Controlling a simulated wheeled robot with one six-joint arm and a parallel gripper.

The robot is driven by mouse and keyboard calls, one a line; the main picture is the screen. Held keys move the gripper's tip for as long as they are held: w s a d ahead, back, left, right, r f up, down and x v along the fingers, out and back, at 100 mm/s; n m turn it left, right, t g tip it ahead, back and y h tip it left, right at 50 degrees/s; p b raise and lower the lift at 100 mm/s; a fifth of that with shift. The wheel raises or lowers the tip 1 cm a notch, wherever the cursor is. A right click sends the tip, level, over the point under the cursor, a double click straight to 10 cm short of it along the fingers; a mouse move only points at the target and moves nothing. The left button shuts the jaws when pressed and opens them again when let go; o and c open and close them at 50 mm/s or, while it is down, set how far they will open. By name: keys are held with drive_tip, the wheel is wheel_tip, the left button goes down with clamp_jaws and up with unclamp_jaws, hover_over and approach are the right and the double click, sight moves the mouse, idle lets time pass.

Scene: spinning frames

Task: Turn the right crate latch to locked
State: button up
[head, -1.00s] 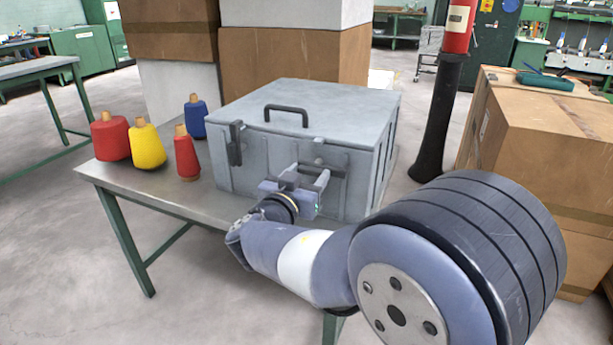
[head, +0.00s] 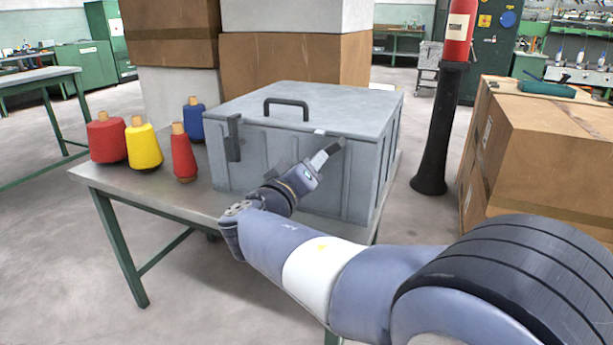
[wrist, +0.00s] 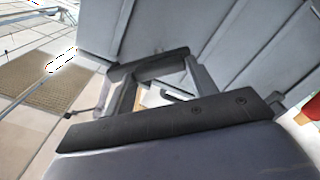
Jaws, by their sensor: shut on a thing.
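The grey crate (head: 290,165) stands shut on the table. Its right latch (head: 334,146), a dark bar, is on the front face near the right end and slants up to the right. My gripper (head: 322,159) is at that latch, rolled at a slant, and hides part of it. In the wrist view the gripper (wrist: 160,76) is shut on the dark latch bar (wrist: 150,64), with the crate's ribbed front behind. The left latch (head: 233,138) hangs upright on the crate front.
The metal table (head: 140,188) carries red, yellow and blue thread cones (head: 144,145) left of the crate. Cardboard boxes (head: 295,62) stand behind it. A fire extinguisher on a black stand (head: 436,140) and more boxes (head: 545,140) are at the right.

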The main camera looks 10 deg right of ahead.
drive_tip(key=n, duration=0.9)
drive_tip(key=shift+f, duration=0.1)
drive_tip(key=shift+n+p, duration=0.3)
idle(0.4)
drive_tip(key=o, duration=1.4)
drive_tip(key=shift+a, duration=0.1)
drive_tip(key=p+v, duration=0.2)
drive_tip(key=v, duration=0.8)
drive_tip(key=shift+s+a, duration=0.2)
drive_tip(key=shift+s, duration=0.1)
drive_tip(key=shift+w, duration=0.1)
